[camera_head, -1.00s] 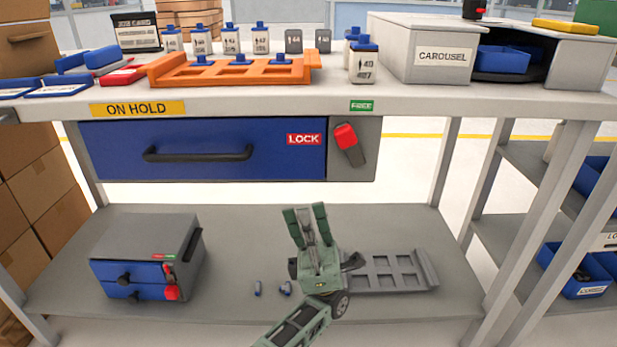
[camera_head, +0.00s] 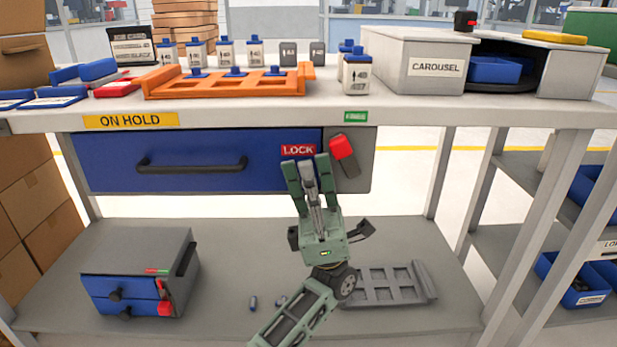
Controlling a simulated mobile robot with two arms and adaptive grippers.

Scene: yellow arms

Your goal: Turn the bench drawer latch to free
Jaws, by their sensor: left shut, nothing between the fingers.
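The drawer latch (camera_head: 342,149) has a red grip on a dark grey lever. It sits tilted on a grey plate at the right end of the blue bench drawer (camera_head: 205,178), its red end up and to the left. A red LOCK label (camera_head: 298,151) is left of it, and a green FREE label (camera_head: 356,117) is above it on the bench edge. My left gripper (camera_head: 307,166) points up in front of the drawer, just below and left of the latch. My right gripper is out of view.
A small grey cabinet (camera_head: 140,249) with blue drawers stands on the lower shelf (camera_head: 225,262) at left. A grey slotted tray (camera_head: 388,284) lies at right, behind my arm. An orange rack (camera_head: 230,83) and a carousel housing (camera_head: 418,62) stand on the bench top.

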